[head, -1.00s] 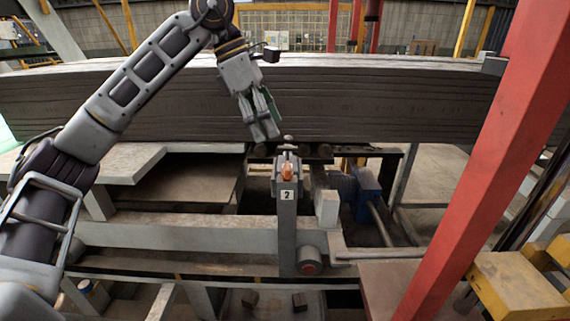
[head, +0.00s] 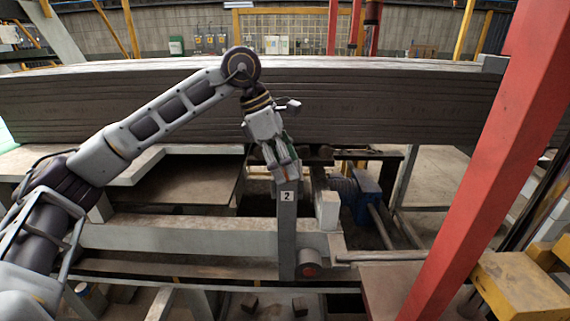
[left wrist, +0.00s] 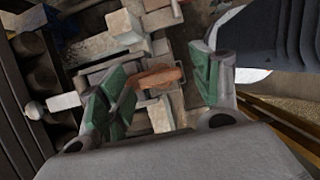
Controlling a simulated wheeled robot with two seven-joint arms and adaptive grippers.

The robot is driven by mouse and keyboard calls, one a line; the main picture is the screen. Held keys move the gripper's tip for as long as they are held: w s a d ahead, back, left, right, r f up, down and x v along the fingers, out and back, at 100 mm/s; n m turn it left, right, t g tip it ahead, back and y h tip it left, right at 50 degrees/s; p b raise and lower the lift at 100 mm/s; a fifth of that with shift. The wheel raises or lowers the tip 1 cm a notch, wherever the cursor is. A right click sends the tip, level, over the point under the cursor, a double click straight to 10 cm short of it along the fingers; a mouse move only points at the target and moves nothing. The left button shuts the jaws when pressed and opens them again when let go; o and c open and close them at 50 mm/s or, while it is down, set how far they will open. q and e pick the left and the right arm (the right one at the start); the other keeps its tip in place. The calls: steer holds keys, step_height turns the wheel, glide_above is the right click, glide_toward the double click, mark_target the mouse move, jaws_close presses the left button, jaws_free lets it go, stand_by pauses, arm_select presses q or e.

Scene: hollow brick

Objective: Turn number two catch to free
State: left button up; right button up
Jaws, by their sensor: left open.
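The number two catch shows in the left wrist view as an orange lever (left wrist: 158,77) lying roughly crosswise between my open fingers. In the head view it sits at the top of the grey post with the "2" plate (head: 287,196), where my gripper hides most of it. My left gripper (head: 284,178) points down over the post top. Its green-padded fingers (left wrist: 163,88) are open, one on each side of the lever in the picture. I cannot tell whether either pad touches it. My right gripper is not in view.
A long stack of grey slabs (head: 390,100) lies behind the post. A white block (head: 328,210) and a blue part (head: 366,184) stand just to its right. A red slanted beam (head: 480,170) crosses the right side. A round red-centred roller end (head: 309,270) is below.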

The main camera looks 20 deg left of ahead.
arm_select(q)
steer(key=c, duration=1)
